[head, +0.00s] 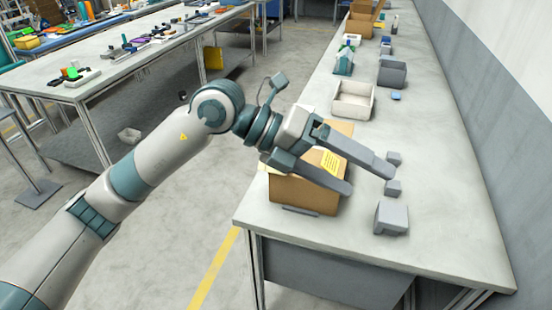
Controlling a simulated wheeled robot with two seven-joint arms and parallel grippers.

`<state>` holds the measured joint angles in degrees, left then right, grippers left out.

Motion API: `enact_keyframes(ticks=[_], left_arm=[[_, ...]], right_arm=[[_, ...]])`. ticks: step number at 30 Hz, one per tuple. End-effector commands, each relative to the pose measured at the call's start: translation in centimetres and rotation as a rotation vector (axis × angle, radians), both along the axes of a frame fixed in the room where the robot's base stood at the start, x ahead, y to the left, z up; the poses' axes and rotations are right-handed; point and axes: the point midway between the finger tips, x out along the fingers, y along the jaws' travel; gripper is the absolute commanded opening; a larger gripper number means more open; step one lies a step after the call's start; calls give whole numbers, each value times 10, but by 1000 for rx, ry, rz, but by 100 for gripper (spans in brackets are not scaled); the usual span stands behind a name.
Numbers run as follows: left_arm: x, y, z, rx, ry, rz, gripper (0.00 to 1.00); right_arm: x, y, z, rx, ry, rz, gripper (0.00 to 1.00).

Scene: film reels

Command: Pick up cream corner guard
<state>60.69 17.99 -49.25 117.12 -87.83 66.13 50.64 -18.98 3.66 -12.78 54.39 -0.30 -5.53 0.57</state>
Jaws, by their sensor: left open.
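I cannot pick out a cream corner guard with certainty. Two small grey pieces, one farther back (394,158) and one nearer (392,187), lie on the right-hand bench by my left gripper's tips. A larger grey block (391,217) sits nearer the front edge. My left gripper (369,181) is open, with nothing seen between its fingers. It reaches over a cardboard box (300,194) toward the small grey pieces, and its far fingertip appears close to them. The gripper and wrist hide part of the box. My right gripper is not in view.
The grey bench (450,235) has clear room to the right and front. Behind the gripper stand a cream open bin (353,101), a grey bin (392,74) and a small blue piece (396,96). A wall edges the bench at right. Another cluttered table (130,85) stands left.

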Motion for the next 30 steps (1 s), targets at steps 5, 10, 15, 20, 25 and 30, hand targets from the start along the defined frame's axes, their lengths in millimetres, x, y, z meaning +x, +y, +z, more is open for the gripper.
enact_keyframes(ticks=[5,10,15,20,25,30], left_arm=[[53,44,-19,377,-208,135,80],[106,102,-7,667,-359,334,80],[134,143,15,828,-439,490,80],[141,157,23,875,-461,542,80],[141,157,23,876,-460,543,80],[141,157,23,875,-459,542,80]], right_arm=[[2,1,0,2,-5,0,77],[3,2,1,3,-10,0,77],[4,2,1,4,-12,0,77],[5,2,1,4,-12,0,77],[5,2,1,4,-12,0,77],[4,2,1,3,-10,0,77]])
